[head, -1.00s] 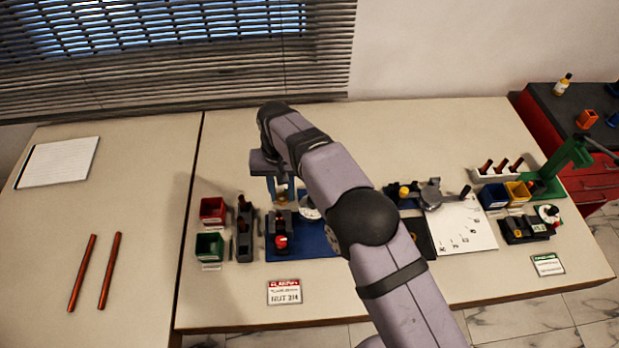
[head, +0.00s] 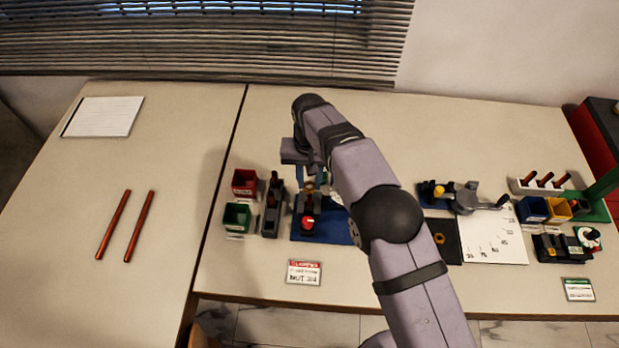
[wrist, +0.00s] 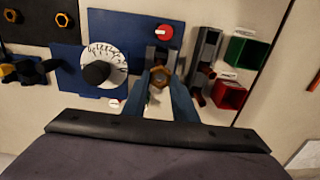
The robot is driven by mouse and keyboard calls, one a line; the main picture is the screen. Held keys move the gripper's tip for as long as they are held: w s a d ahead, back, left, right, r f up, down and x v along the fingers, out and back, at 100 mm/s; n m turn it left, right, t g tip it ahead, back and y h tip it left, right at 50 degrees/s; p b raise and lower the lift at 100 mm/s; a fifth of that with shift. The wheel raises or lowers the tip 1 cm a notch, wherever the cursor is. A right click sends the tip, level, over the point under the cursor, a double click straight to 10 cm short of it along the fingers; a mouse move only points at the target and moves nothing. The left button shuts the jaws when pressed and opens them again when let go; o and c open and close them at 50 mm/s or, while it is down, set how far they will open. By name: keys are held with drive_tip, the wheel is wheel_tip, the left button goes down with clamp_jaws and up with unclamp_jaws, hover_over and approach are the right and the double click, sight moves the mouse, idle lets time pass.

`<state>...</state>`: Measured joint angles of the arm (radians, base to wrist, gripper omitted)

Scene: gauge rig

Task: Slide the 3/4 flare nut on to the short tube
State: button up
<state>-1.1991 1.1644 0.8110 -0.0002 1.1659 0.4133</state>
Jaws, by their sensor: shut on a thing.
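My gripper (wrist: 160,84) is shut on the flare nut (wrist: 160,77), a brass-coloured hex ring held between the two blue fingertips. In the head view my gripper (head: 311,183) and the nut (head: 309,187) are just behind a dark clamp fixture (head: 307,206) with a red knob (head: 308,222). In the wrist view the nut overlaps the near part of this fixture (wrist: 163,55). The nut and fingers hide what lies under them, so I cannot tell whether the short tube is there or whether the nut touches it.
A dark rack (head: 272,206) with brown pieces stands left of the fixture, beside a red bin (head: 245,183) and a green bin (head: 237,217). Two long copper tubes (head: 114,225) lie on the left table.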

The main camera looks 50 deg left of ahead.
sight(310, 191)
drive_tip(key=shift+f+b, duration=1.1)
drive_tip(key=shift+f, duration=0.8)
drive_tip(key=shift+f+b, duration=0.55)
drive_tip(key=shift+f, duration=0.25)
drive_tip(key=o, duration=1.1)
drive_tip(key=shift+r+b, duration=1.3)
drive_tip(key=shift+r, duration=2.35)
